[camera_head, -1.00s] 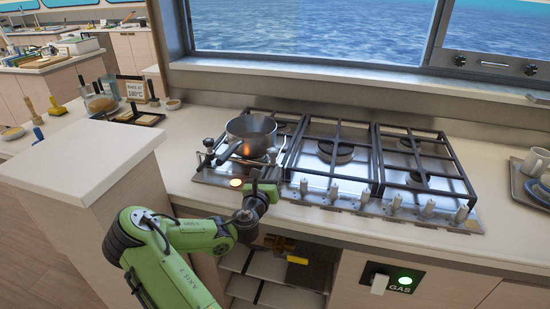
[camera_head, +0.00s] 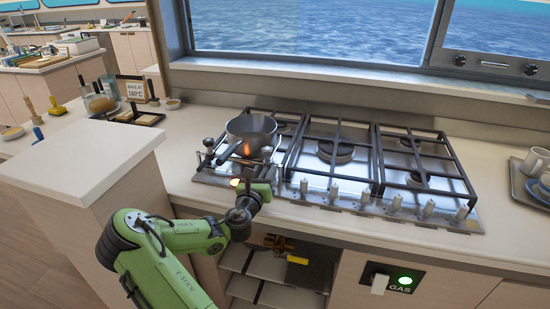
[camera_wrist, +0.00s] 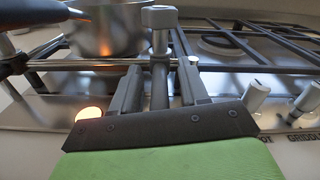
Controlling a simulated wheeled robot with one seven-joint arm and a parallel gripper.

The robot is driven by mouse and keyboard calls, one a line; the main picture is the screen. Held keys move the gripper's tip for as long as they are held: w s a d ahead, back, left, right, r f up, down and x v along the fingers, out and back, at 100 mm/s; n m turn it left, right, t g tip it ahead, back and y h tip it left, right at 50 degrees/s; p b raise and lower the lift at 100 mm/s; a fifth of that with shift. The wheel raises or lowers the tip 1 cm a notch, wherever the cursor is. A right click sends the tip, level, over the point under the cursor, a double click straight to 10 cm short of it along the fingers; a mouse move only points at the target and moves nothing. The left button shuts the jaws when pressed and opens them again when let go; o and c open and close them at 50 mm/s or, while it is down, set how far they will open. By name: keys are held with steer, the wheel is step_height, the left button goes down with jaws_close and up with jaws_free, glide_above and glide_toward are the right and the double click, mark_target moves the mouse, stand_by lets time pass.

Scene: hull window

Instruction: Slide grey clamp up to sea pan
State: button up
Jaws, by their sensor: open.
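The grey clamp (camera_wrist: 160,18) stands upright in the middle of the wrist view, a square-headed post on a horizontal metal rail (camera_wrist: 75,63). My gripper (camera_wrist: 160,78) is open, with one finger on each side of the clamp's post; I cannot tell whether either finger touches it. The steel sea pan (camera_wrist: 108,35) stands just beyond and left of the clamp, with a gap between them in this view. In the head view the sea pan (camera_head: 252,130) sits on the left burner, which glows orange. My green wrist hides the fingers there.
The pan's dark handle (camera_wrist: 35,12) reaches in from the left in the wrist view. Black grates (camera_head: 340,150) cover the hob to the right, with several white knobs (camera_head: 395,203) along its front. A round orange light (camera_wrist: 90,114) glows left of my gripper.

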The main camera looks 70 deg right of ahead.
steer(key=shift+s+a+b, duration=0.2)
steer(key=shift+a+b, duration=0.1)
steer(key=shift+a, duration=0.85)
steer(key=shift+s+a+b, duration=0.15)
steer(key=shift+a+b, duration=0.1)
steer(key=shift+a, duration=0.85)
steer(key=shift+s+a+b, duration=0.2)
steer(key=shift+a+b, duration=0.1)
steer(key=shift+a, duration=0.85)
